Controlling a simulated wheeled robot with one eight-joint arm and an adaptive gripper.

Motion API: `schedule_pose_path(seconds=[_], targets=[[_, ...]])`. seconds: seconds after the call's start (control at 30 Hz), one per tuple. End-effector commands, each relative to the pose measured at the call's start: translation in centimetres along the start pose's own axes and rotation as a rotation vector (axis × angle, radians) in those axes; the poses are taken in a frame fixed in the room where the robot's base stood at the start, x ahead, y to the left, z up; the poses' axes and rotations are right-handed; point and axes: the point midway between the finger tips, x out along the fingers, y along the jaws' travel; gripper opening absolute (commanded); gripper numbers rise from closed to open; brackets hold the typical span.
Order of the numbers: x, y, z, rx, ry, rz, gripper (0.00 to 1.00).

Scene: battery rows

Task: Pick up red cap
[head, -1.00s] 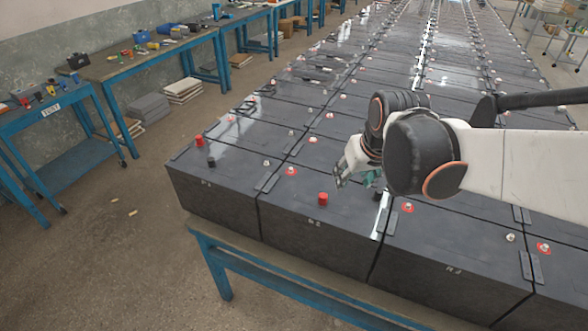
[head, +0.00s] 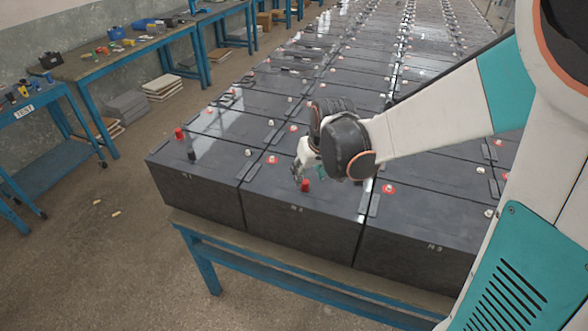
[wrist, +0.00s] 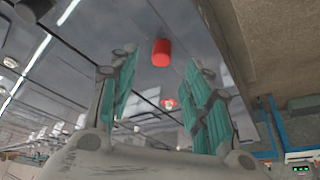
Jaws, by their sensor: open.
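A red cap (head: 305,186) stands upright on top of a dark battery block (head: 285,212) in the front row. My gripper (head: 302,174) is just behind and above it in the head view, with its fingers close to the cap. In the wrist view the red cap (wrist: 161,52) lies beyond the fingertips, between their lines. The fingers (wrist: 158,78) are spread apart with teal pads and hold nothing. A second red cap (head: 179,133) stands on the left block, near a black cap (head: 191,154).
Battery blocks with small terminals, some red-ringed (head: 389,188), run back in long rows on a blue-framed table (head: 205,262). Workbenches (head: 120,60) with tools stand along the left wall. Open floor (head: 90,250) lies at front left.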

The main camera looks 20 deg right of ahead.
Motion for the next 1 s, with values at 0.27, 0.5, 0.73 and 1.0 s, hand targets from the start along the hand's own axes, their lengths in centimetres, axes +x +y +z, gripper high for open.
schedule_pose_path(seconds=[0.27,0.5,0.73,1.0], targets=[[2.4,-0.2,0.2,-0.001,0.000,0.000,0.45],[5.3,-0.2,0.2,-0.001,0.000,0.000,0.45],[5.2,-0.2,0.2,0.000,0.000,0.000,0.43],[5.2,-0.2,0.2,0.000,0.000,0.000,0.12]])
